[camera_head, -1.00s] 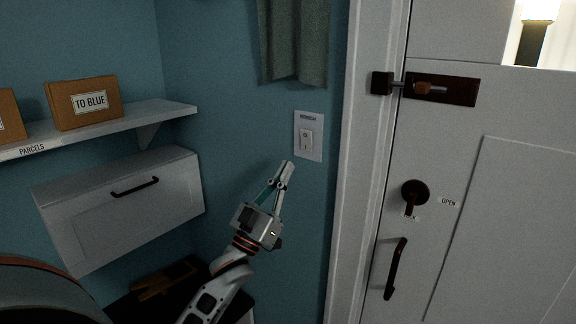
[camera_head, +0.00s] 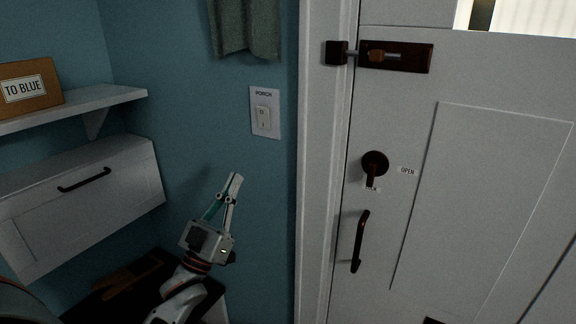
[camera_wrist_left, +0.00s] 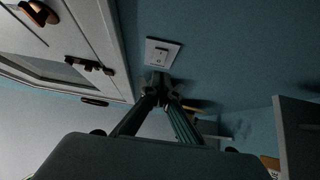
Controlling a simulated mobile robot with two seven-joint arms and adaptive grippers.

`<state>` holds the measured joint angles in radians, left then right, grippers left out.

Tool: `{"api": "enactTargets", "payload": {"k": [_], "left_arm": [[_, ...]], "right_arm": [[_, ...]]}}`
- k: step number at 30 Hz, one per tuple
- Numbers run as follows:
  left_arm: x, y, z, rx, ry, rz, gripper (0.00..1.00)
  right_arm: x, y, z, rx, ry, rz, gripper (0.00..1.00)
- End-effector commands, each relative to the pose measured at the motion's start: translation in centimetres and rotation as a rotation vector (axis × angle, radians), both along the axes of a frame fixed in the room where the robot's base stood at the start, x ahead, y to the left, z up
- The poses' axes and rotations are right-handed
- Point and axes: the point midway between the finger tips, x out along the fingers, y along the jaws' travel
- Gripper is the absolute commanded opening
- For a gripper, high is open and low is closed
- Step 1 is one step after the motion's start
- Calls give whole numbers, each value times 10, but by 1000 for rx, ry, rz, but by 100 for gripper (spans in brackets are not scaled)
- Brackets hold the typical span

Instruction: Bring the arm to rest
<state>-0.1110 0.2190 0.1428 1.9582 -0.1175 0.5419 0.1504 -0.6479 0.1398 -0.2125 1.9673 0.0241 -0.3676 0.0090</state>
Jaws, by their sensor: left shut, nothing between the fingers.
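My left gripper (camera_head: 236,180) is shut and empty. In the head view it points up from the lower left, in front of the blue wall. It is below and left of the white porch switch (camera_head: 263,117), apart from it in the picture. In the left wrist view the closed fingertips (camera_wrist_left: 160,82) show just below the switch plate (camera_wrist_left: 161,53). My right gripper is in neither view.
A white door (camera_head: 480,190) with a bolt (camera_head: 395,56), a knob (camera_head: 375,164) and a handle (camera_head: 360,241) stands right. A shelf (camera_head: 120,97) with a parcel (camera_head: 28,87) and a white cabinet (camera_head: 85,205) are left. A dark bench (camera_head: 105,305) is below.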

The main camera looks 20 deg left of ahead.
Motion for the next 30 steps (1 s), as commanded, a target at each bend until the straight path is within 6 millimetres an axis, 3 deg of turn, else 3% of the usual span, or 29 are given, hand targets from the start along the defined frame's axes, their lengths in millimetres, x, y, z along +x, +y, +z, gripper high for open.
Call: {"api": "enactTargets", "payload": {"k": [5, 8, 11, 17, 20, 24, 27, 30], "left_arm": [[1, -1, -4, 1, 12, 0, 0], [3, -9, -28, 8, 80, 4, 0], [5, -25, -76, 27, 211, 10, 0], [-16, -70, -204, 104, 561, 8, 0], [-40, -93, -265, 149, 728, -5, 0], [-88, -125, -342, 220, 949, -37, 0], [-126, -146, -386, 270, 1085, -64, 0], [-160, -162, -417, 313, 1188, -91, 0]], "right_arm": [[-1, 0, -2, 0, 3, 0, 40], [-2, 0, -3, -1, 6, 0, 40], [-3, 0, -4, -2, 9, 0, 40], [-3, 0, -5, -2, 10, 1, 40], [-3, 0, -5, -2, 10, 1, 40], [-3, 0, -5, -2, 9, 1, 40], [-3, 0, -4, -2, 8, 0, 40], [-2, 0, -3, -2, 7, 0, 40]]}}
